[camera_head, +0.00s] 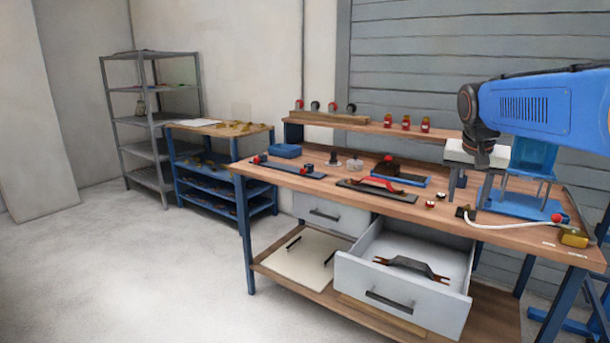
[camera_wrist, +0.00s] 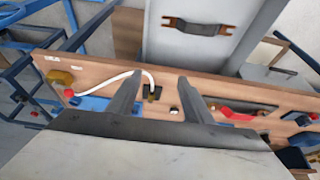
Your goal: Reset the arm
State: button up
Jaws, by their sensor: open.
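My blue arm reaches in from the right in the head view. My gripper (camera_head: 457,188) hangs over the right part of the workbench (camera_head: 420,208). In the wrist view its two fingers (camera_wrist: 158,82) are spread apart with nothing between them. Beyond the fingertips lie the bench top and a white hose (camera_wrist: 105,80) with a small dark block (camera_wrist: 153,93) at its end. I cannot tell how high the fingertips are above the bench.
An open drawer (camera_head: 400,316) holds a dark handle-like part (camera_head: 412,268) and juts out in front of the bench. A red-handled tool (camera_head: 378,184) and a blue stand (camera_head: 525,205) are on the bench. Shelves (camera_head: 150,120) stand at the left. The floor at front left is clear.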

jog(key=s+a+f+n, duration=0.2)
jog(key=s+f, duration=0.4)
jog(key=s, duration=0.3)
jog(key=s+a+f+n+y, duration=0.1)
jog(key=s+a+f, duration=0.4)
jog(key=s, duration=0.5)
jog(key=s+a+f+n+t+y, duration=0.1)
jog(key=s+a+f+n, duration=0.2)
jog(key=s+f, duration=0.3)
jog(key=s+a, duration=0.1)
jog(key=s, duration=0.3)
jog(key=shift+a+f+n, duration=0.15)
jog(key=shift+f+n, duration=0.15)
jog(key=shift+f, duration=0.1)
